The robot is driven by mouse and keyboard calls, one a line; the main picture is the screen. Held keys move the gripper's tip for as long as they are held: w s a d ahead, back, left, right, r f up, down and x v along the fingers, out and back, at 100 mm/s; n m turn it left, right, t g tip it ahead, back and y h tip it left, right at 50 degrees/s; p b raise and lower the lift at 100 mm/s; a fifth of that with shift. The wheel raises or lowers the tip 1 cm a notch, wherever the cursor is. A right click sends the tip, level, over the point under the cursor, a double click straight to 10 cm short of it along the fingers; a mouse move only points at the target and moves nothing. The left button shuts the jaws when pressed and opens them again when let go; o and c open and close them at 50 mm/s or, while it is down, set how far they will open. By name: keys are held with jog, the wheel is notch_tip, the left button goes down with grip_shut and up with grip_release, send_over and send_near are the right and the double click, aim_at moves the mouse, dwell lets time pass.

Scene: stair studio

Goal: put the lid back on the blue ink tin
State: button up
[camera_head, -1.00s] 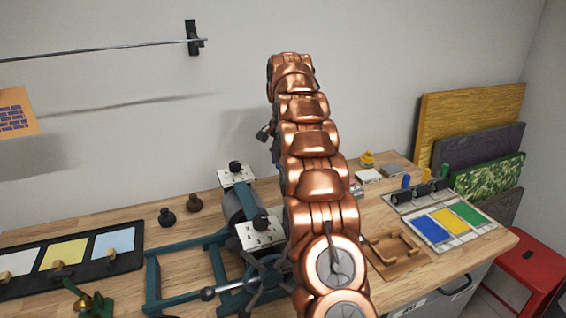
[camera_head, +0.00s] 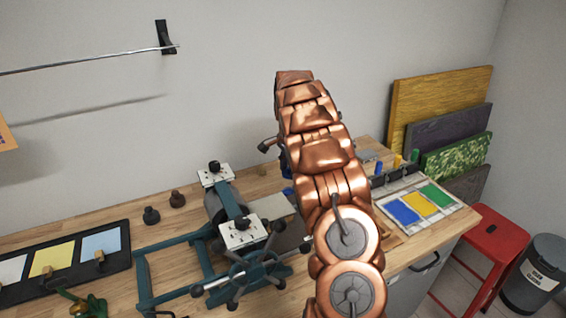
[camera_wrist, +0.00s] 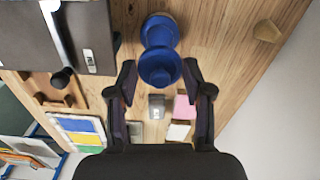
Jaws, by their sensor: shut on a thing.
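In the wrist view, my gripper (camera_wrist: 160,66) is shut on a blue, round, knobbed piece (camera_wrist: 161,70), which looks like the lid; its near end sits between the two fingertips. In the head view my copper arm hides the gripper.
The teal press (camera_head: 240,232) with its spoked wheel stands just left of my arm. A tray of blue, yellow and green panels (camera_head: 417,206) lies at the right. Small grey (camera_wrist: 157,106) and pink (camera_wrist: 185,106) blocks lie on the bench. A red stool (camera_head: 494,240) stands beyond its edge.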

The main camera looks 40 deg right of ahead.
jog(key=shift+f, duration=2.1)
jog(key=shift+f+b, duration=0.7)
jog(key=shift+f, duration=0.4)
jog(key=shift+f+b, duration=0.2)
jog(key=shift+b, duration=0.65)
dwell(0.4)
dwell(0.4)
jog(key=o, duration=1)
jog(key=shift+o, duration=0.4)
jog(key=o, duration=0.3)
jog(key=shift+r, duration=0.15)
